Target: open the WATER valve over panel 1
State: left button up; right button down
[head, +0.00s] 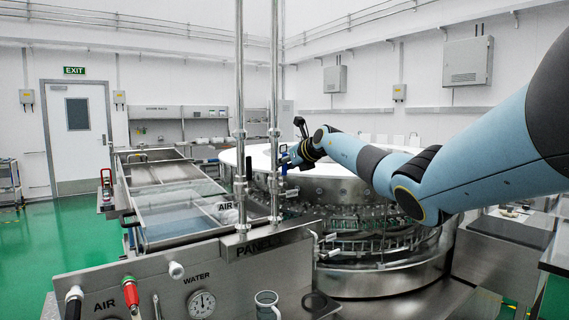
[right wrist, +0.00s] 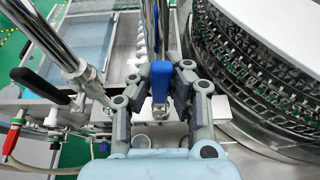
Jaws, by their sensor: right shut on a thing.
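A blue valve handle (right wrist: 160,80) stands upright between the fingers in the right wrist view, on a metal fitting by a vertical steel pipe. A bit of blue at the pipe also shows in the head view (head: 284,163). My right gripper (right wrist: 164,73) is shut on the blue handle, one finger on each side. In the head view the right gripper (head: 291,158) is small at the right-hand pipe (head: 274,95). The panel sign (head: 260,245) and the WATER label (head: 197,277) are below. My left gripper is not in view.
A large round steel washer (head: 350,190) stands close behind the pipes. A second pipe (head: 240,100) is on the left. A red-handled valve (head: 130,293) and a gauge (head: 201,304) are on the front panel. A red handle (right wrist: 12,140) shows at the wrist view's left.

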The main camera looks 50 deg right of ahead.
jog(key=shift+a+f, duration=0.2)
jog(key=shift+a, duration=0.05)
jog(key=c, duration=1.7)
grip_release()
jog(key=o, duration=0.5)
jog(key=shift+a+r, duration=0.15)
jog(key=shift+c, duration=0.2)
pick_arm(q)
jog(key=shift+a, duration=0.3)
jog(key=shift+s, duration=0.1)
pick_arm(e)
jog(key=shift+d, duration=0.2)
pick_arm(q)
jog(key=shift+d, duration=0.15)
pick_arm(e)
jog(key=v, duration=1.2)
jog(key=shift+a, duration=0.1)
